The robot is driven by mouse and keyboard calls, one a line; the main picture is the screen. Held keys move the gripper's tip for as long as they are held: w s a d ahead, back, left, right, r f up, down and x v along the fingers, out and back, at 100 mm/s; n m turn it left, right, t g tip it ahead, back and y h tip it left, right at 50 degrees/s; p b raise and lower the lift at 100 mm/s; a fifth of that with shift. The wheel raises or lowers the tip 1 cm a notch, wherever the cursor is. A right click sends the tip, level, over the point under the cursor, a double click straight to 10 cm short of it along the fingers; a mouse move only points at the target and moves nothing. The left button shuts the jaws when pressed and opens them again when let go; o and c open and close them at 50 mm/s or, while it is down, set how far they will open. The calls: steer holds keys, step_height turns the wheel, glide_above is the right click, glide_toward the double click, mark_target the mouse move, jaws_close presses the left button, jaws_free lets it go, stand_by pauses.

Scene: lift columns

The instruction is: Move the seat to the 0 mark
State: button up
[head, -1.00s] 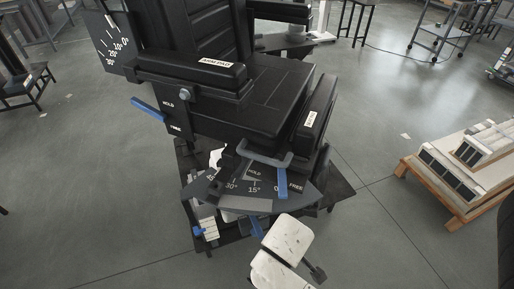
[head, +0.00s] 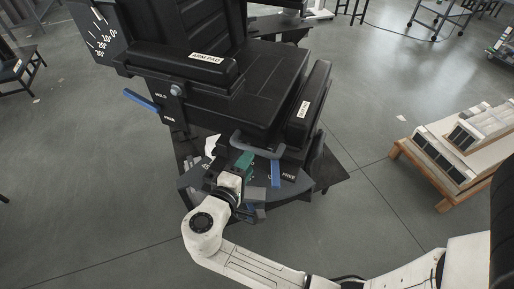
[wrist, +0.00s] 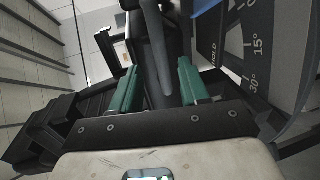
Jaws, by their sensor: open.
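The black seat (head: 245,95) fills the middle of the head view, turned diagonally, with a grey bar handle (head: 258,146) under its front edge. Below it is a dark dial plate (head: 300,184) with degree marks; the wrist view shows its 15° and 30° marks (wrist: 258,62). A blue lever (head: 276,174) hangs by the word FREE. My gripper (head: 243,163) is open at the handle's left end. In the wrist view, a grey bar (wrist: 156,50) runs between its green fingers (wrist: 158,85), with gaps visible. The arm hides part of the dial, and the seat's exact mark is unclear.
A second blue lever (head: 141,101) sticks out at the seat's left side, near HOLD and FREE labels. A tilted dial board (head: 98,32) stands at the upper left. A wooden pallet (head: 425,180) with pale blocks is at right.

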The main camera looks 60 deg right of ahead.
mark_target(257, 151)
steer(key=p+x, duration=0.1)
steer(key=x, duration=0.6)
steer(key=shift+d, duration=0.3)
steer(key=shift+f, duration=0.1)
jaws_close()
